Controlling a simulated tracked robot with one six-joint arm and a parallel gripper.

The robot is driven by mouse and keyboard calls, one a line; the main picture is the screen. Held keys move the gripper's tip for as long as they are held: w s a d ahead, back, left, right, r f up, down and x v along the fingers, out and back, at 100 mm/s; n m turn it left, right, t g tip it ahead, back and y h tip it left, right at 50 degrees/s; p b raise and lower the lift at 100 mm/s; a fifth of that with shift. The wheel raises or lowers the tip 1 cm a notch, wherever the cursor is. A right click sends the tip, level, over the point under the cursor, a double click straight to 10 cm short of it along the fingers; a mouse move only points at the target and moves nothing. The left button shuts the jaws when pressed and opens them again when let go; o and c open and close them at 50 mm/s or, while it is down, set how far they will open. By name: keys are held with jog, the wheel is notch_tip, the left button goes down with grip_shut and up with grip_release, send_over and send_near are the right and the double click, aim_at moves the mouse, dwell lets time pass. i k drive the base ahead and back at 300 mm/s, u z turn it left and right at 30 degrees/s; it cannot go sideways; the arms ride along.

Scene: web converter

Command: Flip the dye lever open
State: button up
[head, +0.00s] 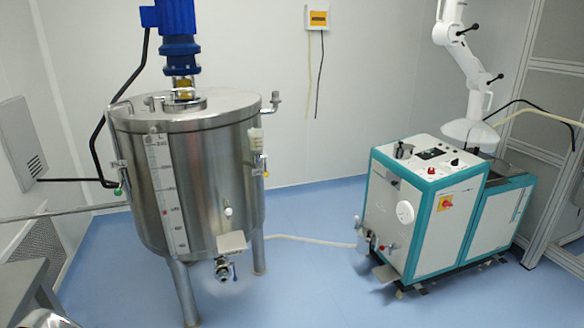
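A tall steel tank (208,185) stands on legs at the left. An outlet valve (222,268) with a small bluish handle sits low on its front, under a pale box (231,242). A small fitting with a yellow part (262,165) is on the tank's right side, and a green-tipped one (118,190) is on its left. No label shows which of these is the dye lever, and the handles are too small to tell open from closed. My gripper is not in view.
A white and teal machine (422,215) with knobs and a red button stands at the right. A white jointed arm (468,70) hangs over it. A pale hose (310,241) crosses the floor between tank and machine. The blue floor (320,290) in front is clear.

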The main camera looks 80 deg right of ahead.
aim_at(265, 157)
jog(key=z, duration=0.4)
jog(key=k, duration=1.2)
jog(key=z, duration=1.6)
jog(key=i, duration=0.9)
jog(key=z, duration=0.05)
